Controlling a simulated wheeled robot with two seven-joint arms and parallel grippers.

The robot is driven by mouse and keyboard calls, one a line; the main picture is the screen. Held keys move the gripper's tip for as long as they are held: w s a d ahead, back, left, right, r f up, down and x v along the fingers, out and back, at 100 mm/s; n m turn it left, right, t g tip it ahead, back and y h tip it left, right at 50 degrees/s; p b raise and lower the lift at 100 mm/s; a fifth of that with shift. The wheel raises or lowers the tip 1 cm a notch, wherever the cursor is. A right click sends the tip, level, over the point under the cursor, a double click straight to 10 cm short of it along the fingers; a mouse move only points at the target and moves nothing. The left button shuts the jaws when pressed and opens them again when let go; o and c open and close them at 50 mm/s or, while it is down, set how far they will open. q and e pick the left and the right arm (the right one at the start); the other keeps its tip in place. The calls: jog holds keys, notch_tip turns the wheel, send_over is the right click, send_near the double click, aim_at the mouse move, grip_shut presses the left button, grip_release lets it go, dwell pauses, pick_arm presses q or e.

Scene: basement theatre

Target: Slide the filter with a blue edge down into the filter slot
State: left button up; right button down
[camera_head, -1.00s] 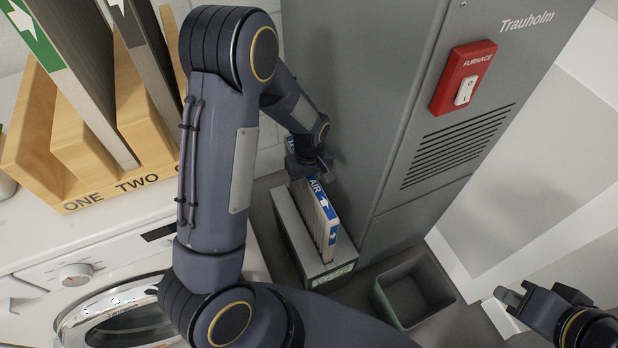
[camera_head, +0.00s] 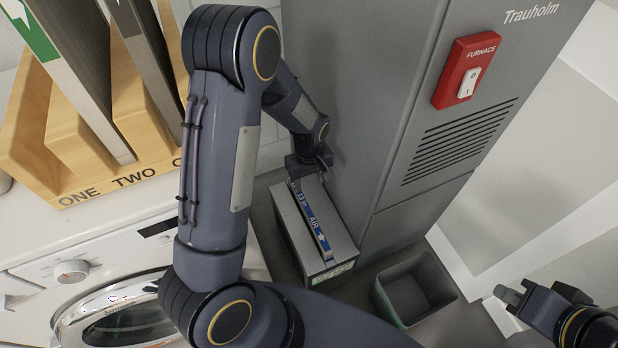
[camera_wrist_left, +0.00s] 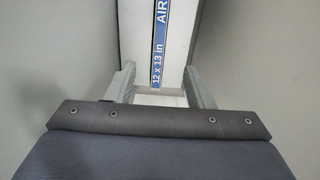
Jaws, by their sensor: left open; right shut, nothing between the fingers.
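The blue-edged filter (camera_head: 315,220) sits down in the filter slot of the grey box (camera_head: 343,257) beside the furnace. Only its blue top edge, marked "AIR" with a white arrow, shows along the box's top. In the left wrist view the blue edge (camera_wrist_left: 160,45) reads "12 x 13 in" and lies between the fingers. My left gripper (camera_head: 308,178) is at the far end of the filter, open, its fingers (camera_wrist_left: 160,90) apart on either side of the edge. My right gripper (camera_head: 511,294) is shut and empty at the lower right, away from the box.
The grey furnace (camera_head: 360,100) with a red switch (camera_head: 464,71) stands behind the box. A grey open bin (camera_head: 415,290) is to its right. A wooden rack (camera_head: 75,150) with other filters stands on the white washer (camera_head: 70,240) at left.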

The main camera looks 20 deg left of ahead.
pick_arm(q)
notch_tip(320, 180, up, 8)
jog(key=p, duration=0.2)
dwell(0.3)
jog(key=shift+f, duration=0.1)
